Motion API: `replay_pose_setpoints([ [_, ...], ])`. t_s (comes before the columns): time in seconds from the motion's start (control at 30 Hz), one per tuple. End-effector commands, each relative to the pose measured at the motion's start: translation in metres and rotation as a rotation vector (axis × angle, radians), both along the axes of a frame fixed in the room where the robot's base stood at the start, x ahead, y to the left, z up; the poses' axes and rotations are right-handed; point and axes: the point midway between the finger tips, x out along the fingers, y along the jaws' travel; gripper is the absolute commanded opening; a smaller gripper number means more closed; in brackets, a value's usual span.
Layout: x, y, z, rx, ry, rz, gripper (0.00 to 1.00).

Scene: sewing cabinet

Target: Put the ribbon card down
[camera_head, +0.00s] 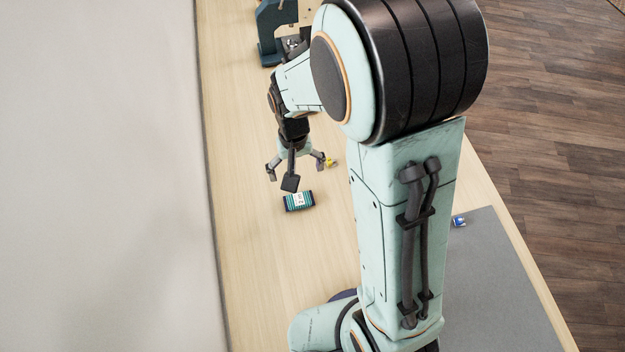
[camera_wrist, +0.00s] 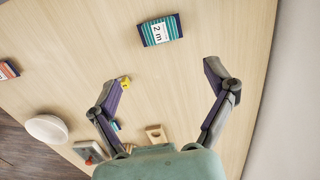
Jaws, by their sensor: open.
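The ribbon card (camera_head: 299,201), teal striped with a white label, lies on the wooden table in the head view. In the wrist view the ribbon card (camera_wrist: 161,31) shows its label reading "2 m" and lies beyond my fingertips. My gripper (camera_head: 296,172) is above the table just behind the card in the head view. In the wrist view my gripper (camera_wrist: 166,76) has its fingers spread wide with nothing between them. The card is apart from both fingers in that view.
A small yellow thing (camera_head: 331,162) lies beside my gripper. A dark blue machine (camera_head: 272,30) stands at the far end. The wrist view shows a white bowl (camera_wrist: 47,128), an orange card (camera_wrist: 8,70) and a wooden block (camera_wrist: 156,134). A grey mat (camera_head: 500,290) lies at right.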

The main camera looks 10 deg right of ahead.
Motion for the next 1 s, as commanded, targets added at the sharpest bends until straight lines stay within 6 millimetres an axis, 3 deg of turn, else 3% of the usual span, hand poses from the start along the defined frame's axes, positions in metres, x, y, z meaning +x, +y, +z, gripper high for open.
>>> replay_pose_setpoints([
  [0.17,-0.017,-0.005,0.03,0.017,-0.006,0.005,0.84],
  [0.3,-0.065,-0.016,0.077,0.043,-0.006,0.031,0.84],
  [0.4,-0.105,-0.022,0.1,0.056,-0.003,0.056,0.84],
  [0.6,-0.162,-0.027,0.118,0.064,0.005,0.098,0.84],
  [0.73,-0.174,-0.028,0.119,0.064,0.008,0.107,0.84],
  [1.0,-0.174,-0.028,0.119,0.064,0.009,0.108,0.84],
])
